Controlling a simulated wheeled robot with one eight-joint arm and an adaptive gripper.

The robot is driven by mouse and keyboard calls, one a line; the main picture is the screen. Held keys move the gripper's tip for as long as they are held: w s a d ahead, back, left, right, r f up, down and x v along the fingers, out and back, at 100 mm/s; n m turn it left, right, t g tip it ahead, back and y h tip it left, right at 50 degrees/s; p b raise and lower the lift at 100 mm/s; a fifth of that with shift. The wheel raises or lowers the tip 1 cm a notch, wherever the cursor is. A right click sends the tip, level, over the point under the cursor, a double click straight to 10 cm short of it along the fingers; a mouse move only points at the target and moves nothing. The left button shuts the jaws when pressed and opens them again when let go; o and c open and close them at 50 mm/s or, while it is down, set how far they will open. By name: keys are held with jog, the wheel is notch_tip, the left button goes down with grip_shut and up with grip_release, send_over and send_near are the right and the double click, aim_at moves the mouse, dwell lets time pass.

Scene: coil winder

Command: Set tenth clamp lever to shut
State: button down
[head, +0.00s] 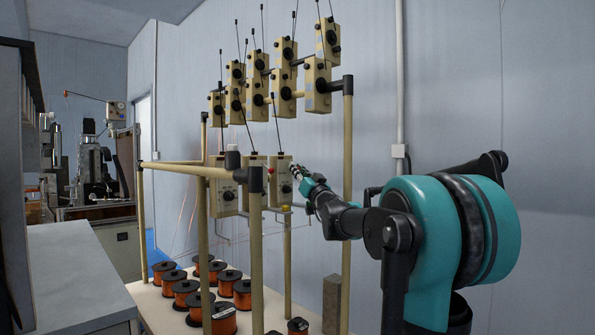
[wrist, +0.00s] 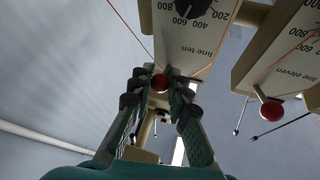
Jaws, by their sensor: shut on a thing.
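The tenth clamp lever's red ball knob (wrist: 159,82) sits between my fingertips in the wrist view. It is at the edge of a cream tension box marked "line ten" (wrist: 190,45). My gripper (wrist: 158,88) is shut on this knob, with a dark finger on each side. The lever's arm is mostly hidden, so its angle cannot be told. In the head view my gripper (head: 296,172) is at the right-hand box of the lower row (head: 281,184), and the knob is hidden there.
The "line eleven" box (wrist: 290,55) with its own red knob (wrist: 271,109) is close at the right in the wrist view. Thin orange wires run by the boxes. Posts of the frame (head: 347,200) stand near my arm. Copper spools (head: 242,293) stand below.

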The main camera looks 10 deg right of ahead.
jog(key=shift+d, duration=0.1)
jog(key=c, duration=1.4)
grip_release()
jog(key=shift+c, duration=0.2)
jog(key=v, duration=1.2)
